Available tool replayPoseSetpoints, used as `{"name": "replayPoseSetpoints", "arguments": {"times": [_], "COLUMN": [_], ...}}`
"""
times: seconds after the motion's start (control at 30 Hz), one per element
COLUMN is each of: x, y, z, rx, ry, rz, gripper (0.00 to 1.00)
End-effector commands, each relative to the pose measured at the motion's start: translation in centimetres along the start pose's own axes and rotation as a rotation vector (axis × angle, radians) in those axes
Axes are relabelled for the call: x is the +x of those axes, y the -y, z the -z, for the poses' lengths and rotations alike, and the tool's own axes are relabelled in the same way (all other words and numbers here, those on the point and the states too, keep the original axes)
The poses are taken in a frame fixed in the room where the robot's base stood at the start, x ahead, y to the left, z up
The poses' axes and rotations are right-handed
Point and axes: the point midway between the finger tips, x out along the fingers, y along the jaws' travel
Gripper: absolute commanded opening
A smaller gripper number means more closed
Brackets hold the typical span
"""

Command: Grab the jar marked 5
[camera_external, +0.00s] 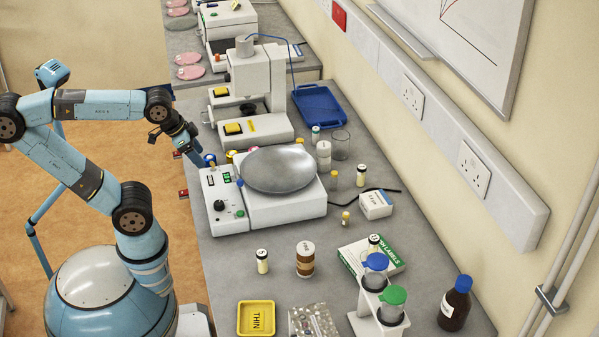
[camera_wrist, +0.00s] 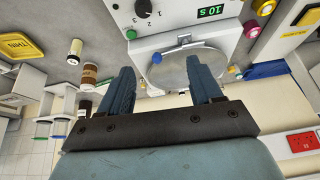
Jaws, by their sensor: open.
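A similar small jar (camera_wrist: 75,47) shows at the upper left in the wrist view, apart from my fingers. Another small jar (camera_external: 374,242) stands by the green label box, its mark unclear. My gripper (camera_wrist: 161,82) is open and empty. In the external view my gripper (camera_external: 199,157) is at the bench's left edge, beyond the machine's control panel and far from these jars.
A brown-banded jar (camera_external: 305,262) stands right beside the small pale jar. A yellow tray (camera_external: 256,318) lies in front. The white machine (camera_external: 285,205) with its round metal pan lies between my gripper and the front jars. A blue-and-green-capped rack (camera_external: 380,290) stands right, near a brown bottle (camera_external: 455,303).

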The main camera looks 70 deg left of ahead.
Motion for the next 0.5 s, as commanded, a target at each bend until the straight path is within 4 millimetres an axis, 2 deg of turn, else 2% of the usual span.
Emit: {"name": "replayPoseSetpoints", "arguments": {"times": [0.5], "x": [6.8], "y": [-4.6], "z": [0.8], "rx": [0.603], "ry": [0.432], "rz": [0.127], "gripper": [0.64]}}
